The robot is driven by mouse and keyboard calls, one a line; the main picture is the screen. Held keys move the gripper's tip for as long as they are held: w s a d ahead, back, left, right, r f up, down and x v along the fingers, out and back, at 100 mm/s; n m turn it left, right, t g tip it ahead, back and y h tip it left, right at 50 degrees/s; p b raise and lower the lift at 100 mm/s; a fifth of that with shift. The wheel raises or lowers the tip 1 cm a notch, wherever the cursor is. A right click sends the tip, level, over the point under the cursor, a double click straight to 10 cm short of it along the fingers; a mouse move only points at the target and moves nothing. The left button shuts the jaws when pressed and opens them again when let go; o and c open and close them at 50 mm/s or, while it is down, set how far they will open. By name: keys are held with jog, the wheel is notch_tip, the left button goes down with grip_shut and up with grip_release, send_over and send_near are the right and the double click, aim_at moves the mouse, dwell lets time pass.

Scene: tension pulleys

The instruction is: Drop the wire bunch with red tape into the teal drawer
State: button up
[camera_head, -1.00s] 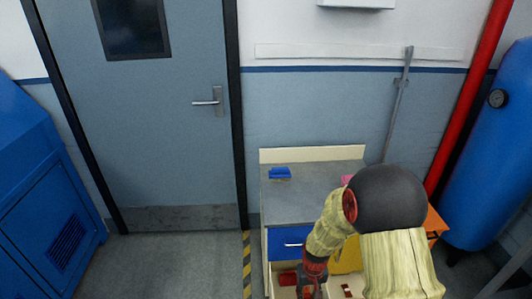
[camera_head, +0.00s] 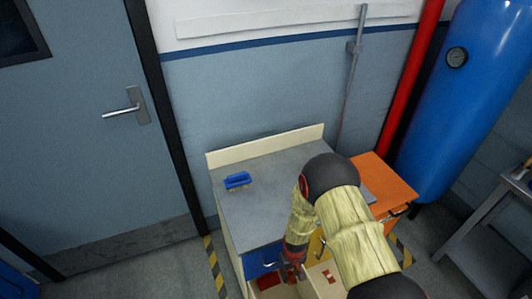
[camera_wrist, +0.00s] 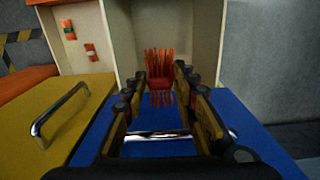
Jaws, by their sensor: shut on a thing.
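My gripper (camera_wrist: 157,100) is shut on a wire bunch (camera_wrist: 160,66) with orange-red wires and red tape around its middle. In the head view my gripper (camera_head: 292,272) is low at the cabinet front and the bunch cannot be made out. A blue drawer front (camera_wrist: 245,125) with a metal handle lies under the fingers in the wrist view; it also shows in the head view (camera_head: 262,262). Pale open drawer compartments (camera_wrist: 118,40) show beyond the fingers. No drawer front reads clearly as teal.
A yellow drawer front (camera_wrist: 55,105) with a metal handle is left in the wrist view. Two small taped bunches (camera_wrist: 90,51) lie in the left pale compartment. A blue brush (camera_head: 237,180) lies on the grey countertop (camera_head: 265,205).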

jog(key=shift+w+a, duration=0.1)
jog(key=shift+w, duration=0.55)
notch_tip(320, 180, down, 6)
jog(key=b, duration=0.4)
jog(key=o, duration=1.2)
jog(key=shift+r, duration=0.1)
notch_tip(320, 180, up, 10)
jog(key=shift+r, duration=0.95)
